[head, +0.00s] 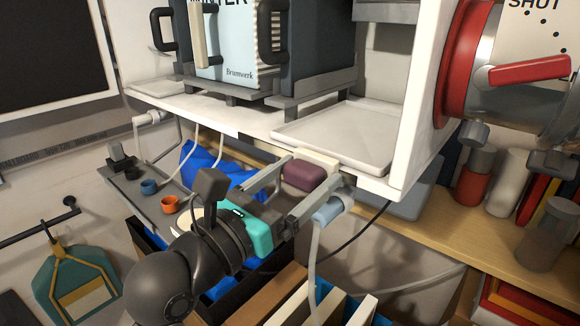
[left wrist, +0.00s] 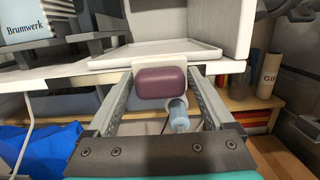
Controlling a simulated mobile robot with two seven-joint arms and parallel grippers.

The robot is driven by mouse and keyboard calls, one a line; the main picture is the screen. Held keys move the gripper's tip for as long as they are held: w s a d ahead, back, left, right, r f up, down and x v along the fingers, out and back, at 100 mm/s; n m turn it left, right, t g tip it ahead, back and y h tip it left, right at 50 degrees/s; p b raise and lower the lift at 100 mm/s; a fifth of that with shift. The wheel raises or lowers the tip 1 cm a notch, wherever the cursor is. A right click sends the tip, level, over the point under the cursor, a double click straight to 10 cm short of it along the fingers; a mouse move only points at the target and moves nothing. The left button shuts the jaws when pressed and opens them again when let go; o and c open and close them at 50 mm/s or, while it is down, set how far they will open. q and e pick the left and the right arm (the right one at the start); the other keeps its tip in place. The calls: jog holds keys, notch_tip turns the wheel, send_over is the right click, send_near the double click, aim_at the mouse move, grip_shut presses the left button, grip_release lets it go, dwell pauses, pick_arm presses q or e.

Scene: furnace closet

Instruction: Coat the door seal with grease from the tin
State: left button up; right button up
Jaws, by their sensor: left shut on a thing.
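My left gripper (head: 300,178) is shut on a rounded maroon block (head: 304,175), just below the front edge of the white shelf. In the left wrist view the maroon block (left wrist: 161,82) sits between the fingertips, with a white piece behind it. A red ring (head: 466,62) surrounds the round metal door at the upper right, beside a red handle and lettering "SHUT"; I cannot tell whether this ring is the door seal. A round cream-topped thing (head: 188,219) is partly hidden behind my left arm; I cannot tell whether it is the grease tin. My right gripper is not in view.
The white shelf (head: 230,122) overhangs my gripper and carries a shallow white tray (head: 335,135). A pale blue cylinder (head: 333,208) with a hose hangs close beside my fingers. Blue and orange cups (head: 149,186) stand on a narrow ledge. Jars (head: 478,175) line the wooden shelf at right.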

pick_arm(q)
jog(key=shift+s+d+r+p, duration=0.1)
jog(key=shift+s+d+p, duration=0.25)
jog(key=shift+s+d, duration=0.55)
jog(key=shift+s+d+p, duration=0.3)
jog(key=shift+s+d, duration=0.35)
jog(key=shift+d, duration=0.4)
jog(key=shift+w+a, duration=1.15)
jog(key=shift+a, duration=0.25)
jog(key=shift+w+a, duration=1.1)
jog(key=shift+a, duration=0.3)
jog(key=shift+w+a+b, duration=0.2)
jog(key=shift+w+a, duration=0.35)
jog(key=shift+a, duration=0.2)
jog(key=shift+w+a+b, duration=0.2)
jog(key=shift+w+a, duration=0.35)
jog(key=shift+a, duration=0.15)
jog(key=shift+w+a+b, duration=0.55)
jog(key=shift+w+a, duration=0.55)
jog(key=shift+a, duration=0.3)
jog(key=shift+w+a+b, duration=0.8)
jog(key=shift+w+a, duration=0.3)
jog(key=shift+a, duration=0.35)
jog(key=shift+w+a+b, duration=0.8)
jog(key=shift+w+a, duration=0.3)
jog(key=shift+a, duration=0.3)
jog(key=b, duration=0.1)
send_near(242, 134)
jog(key=shift+d+r, duration=0.1)
jog(key=shift+r, duration=0.25)
